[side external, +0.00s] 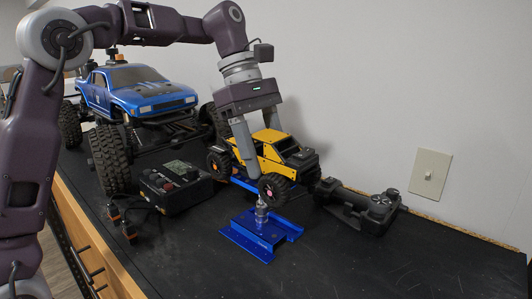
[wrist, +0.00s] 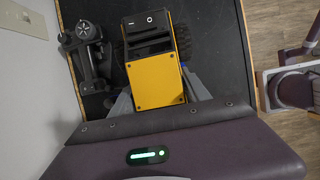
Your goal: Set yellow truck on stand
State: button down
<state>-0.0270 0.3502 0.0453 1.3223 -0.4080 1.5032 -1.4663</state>
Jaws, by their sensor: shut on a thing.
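The yellow truck (side external: 269,150), with black wheels and a dark hood, is gripped by my gripper (side external: 262,165), whose grey fingers reach down on either side of its body. In the wrist view the truck's yellow roof (wrist: 155,82) lies between the fingers (wrist: 160,100). The blue stand (side external: 258,235) has a flat metal base and a short silver post. The truck appears above and just behind the post; its front wheel overlaps the post top in the side view. I cannot tell whether truck and post touch. The stand is mostly hidden in the wrist view.
A large blue truck (side external: 138,90) stands at the back left. A black charger box (side external: 175,187) with cables lies in front of it. A black transmitter (side external: 360,205) lies right of the stand, near the wall. The front right of the black mat (side external: 400,265) is clear.

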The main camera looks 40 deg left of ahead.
aim_at(259, 132)
jog(key=shift+c, duration=2.2)
grip_release()
jog(key=v, duration=0.6)
jog(key=shift+a+r, duration=0.1)
jog(key=shift+a, duration=0.05)
jog(key=shift+a+r, duration=0.1)
jog(key=shift+r, duration=0.25)
